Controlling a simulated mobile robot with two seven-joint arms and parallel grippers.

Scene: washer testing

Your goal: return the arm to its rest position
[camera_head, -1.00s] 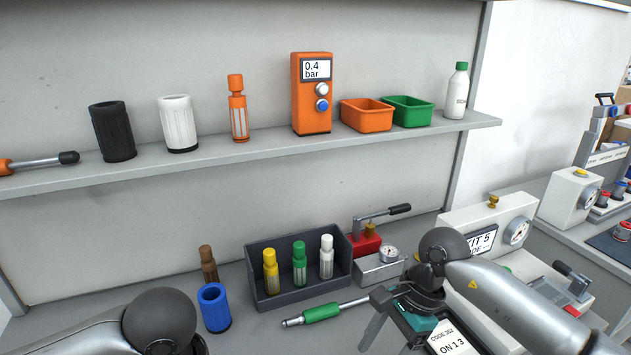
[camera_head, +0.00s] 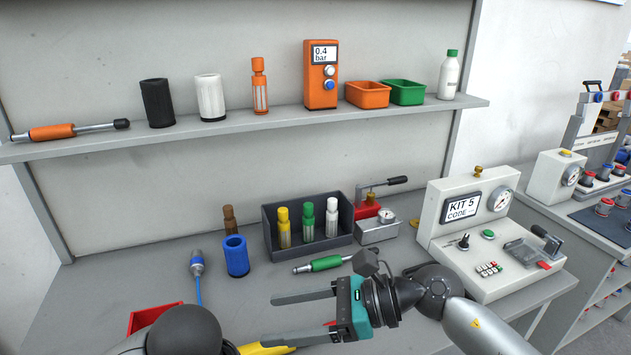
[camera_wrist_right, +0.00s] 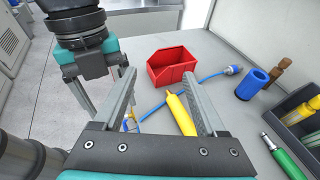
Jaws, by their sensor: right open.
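My right gripper (camera_head: 303,316) is open and empty over the front of the grey bench, its two fingers pointing left in the head view. In the right wrist view its fingers (camera_wrist_right: 162,100) are spread, with a yellow tool (camera_wrist_right: 181,114) below and between them. My left arm shows only as a dark rounded joint at the bottom left of the head view. Its gripper is hidden there.
A red bin (camera_wrist_right: 172,66), a blue cup (camera_head: 236,256) and a green-handled tool (camera_head: 325,263) are on the bench. A dark tray (camera_head: 350,212) holds yellow, green and white cartridges. The Kit 5 tester (camera_head: 450,228) stands right. A shelf (camera_head: 220,130) runs above.

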